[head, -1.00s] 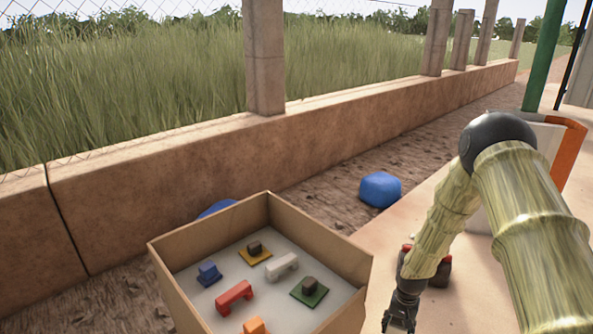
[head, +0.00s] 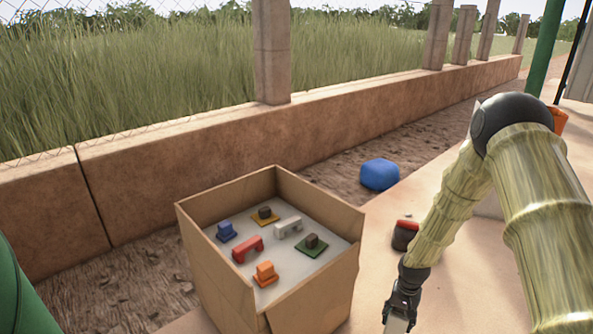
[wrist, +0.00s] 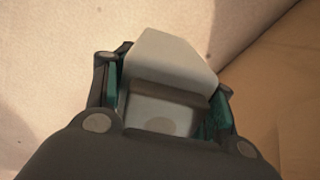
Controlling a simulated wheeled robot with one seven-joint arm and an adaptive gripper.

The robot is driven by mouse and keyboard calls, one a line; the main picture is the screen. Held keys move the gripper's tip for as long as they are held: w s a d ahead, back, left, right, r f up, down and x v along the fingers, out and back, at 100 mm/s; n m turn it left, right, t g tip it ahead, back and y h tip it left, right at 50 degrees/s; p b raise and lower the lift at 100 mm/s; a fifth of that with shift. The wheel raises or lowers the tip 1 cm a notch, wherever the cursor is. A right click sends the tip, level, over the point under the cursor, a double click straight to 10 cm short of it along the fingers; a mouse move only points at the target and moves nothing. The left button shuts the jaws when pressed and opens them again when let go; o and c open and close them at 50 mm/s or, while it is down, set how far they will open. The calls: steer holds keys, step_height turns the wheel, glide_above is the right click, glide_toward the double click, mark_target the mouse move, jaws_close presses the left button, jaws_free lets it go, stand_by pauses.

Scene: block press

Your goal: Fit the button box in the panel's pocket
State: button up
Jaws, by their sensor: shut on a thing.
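My gripper (head: 402,301) hangs at the lower right of the head view, its fingers pointing down. It is shut on a pale grey-white block (head: 397,325), which runs off the picture's bottom edge. In the wrist view the block (wrist: 172,60) sits between the two teal-lined fingers (wrist: 166,98), with a brownish-grey band across it and a faint round mark on its near face. It looks like the button box, but its button is not clear. I cannot make out the panel's pocket in either view.
An open cardboard box (head: 228,287) with several coloured blocks on a pale floor stands left of my gripper. A red-and-black object (head: 405,236) lies behind the gripper, and a blue lump (head: 380,174) lies near the low wall (head: 180,165). Pale ground (head: 385,270) between is clear.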

steer(key=s+a+r+n+p, duration=0.1)
steer(key=s+a+r+n, duration=0.1)
steer(key=a+r, duration=0.5)
steer(key=s+a+r+n+p, duration=0.1)
steer(key=s+a+r+p, duration=0.15)
steer(key=r, duration=0.95)
steer(key=s+a+r+n+p, duration=0.1)
steer(key=s+a+r+n, duration=0.1)
steer(key=a+r, duration=0.5)
steer(key=s+d+r+p, duration=0.1)
steer(key=r+p, duration=1.1)
steer(key=p, duration=0.6)
steer(key=s+d+r+p, duration=0.1)
steer(key=s+r+p, duration=0.1)
steer(key=r+p, duration=1.1)
steer(key=p, duration=0.6)
steer(key=shift+s+d+r, duration=0.2)
steer(key=shift+d, duration=0.1)
